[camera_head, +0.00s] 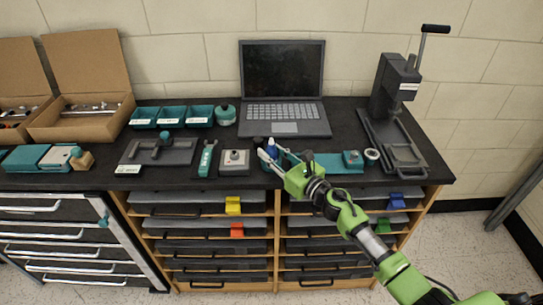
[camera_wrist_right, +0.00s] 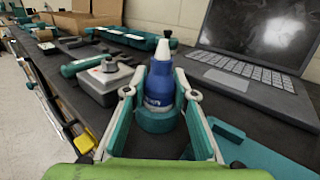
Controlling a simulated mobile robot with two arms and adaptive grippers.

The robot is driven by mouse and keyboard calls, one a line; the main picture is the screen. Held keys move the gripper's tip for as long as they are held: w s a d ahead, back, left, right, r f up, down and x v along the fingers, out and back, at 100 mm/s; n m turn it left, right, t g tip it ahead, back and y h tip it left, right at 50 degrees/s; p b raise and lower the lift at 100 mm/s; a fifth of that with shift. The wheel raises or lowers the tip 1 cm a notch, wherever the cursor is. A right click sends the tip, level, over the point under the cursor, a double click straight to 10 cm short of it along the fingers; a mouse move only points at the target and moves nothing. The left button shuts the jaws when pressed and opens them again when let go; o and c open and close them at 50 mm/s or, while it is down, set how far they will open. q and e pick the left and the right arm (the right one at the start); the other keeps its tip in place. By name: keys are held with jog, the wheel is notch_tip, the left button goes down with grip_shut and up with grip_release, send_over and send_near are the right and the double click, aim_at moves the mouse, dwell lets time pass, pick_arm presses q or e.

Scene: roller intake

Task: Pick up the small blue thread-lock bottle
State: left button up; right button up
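The small blue bottle (camera_wrist_right: 159,88) with a white cone top and dark tip stands upright in the wrist view, its base at a round teal holder (camera_wrist_right: 158,119). In the head view the bottle (camera_head: 271,146) shows near the bench's front middle, partly hidden by my gripper. My right gripper (camera_head: 272,157) reaches in from the right. In the wrist view its teal-padded fingers (camera_wrist_right: 155,92) are spread on both sides of the bottle. A gap shows on the left; contact on the right cannot be told. My left gripper is not in view.
A laptop (camera_head: 283,87) stands behind the bottle. A grey box (camera_head: 234,162) and a teal-handled tool (camera_head: 207,158) lie to its left. A teal plate (camera_head: 327,162) lies right, with a black press (camera_head: 392,90) beyond. Teal bins (camera_head: 173,115) stand at back left.

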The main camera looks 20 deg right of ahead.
aim_at(273, 145)
jog(key=c, duration=0.4)
jog(key=shift+r, duration=0.1)
jog(key=shift+r, duration=0.5)
notch_tip(273, 145, up, 2)
jog(key=shift+r+p, duration=0.2)
jog(key=shift+p, duration=0.35)
jog(key=s+a+r+p, duration=0.1)
jog(key=s+r, duration=0.2)
jog(key=s, duration=0.1)
jog(key=s+a+r+p, duration=0.2)
jog(key=s+r, duration=0.1)
jog(key=s, duration=0.1)
jog(key=s+a+r+p, duration=0.2)
jog(key=s+r, duration=0.1)
jog(key=s, duration=0.2)
jog(key=shift+a+r, duration=0.2)
jog(key=shift+a, duration=0.05)
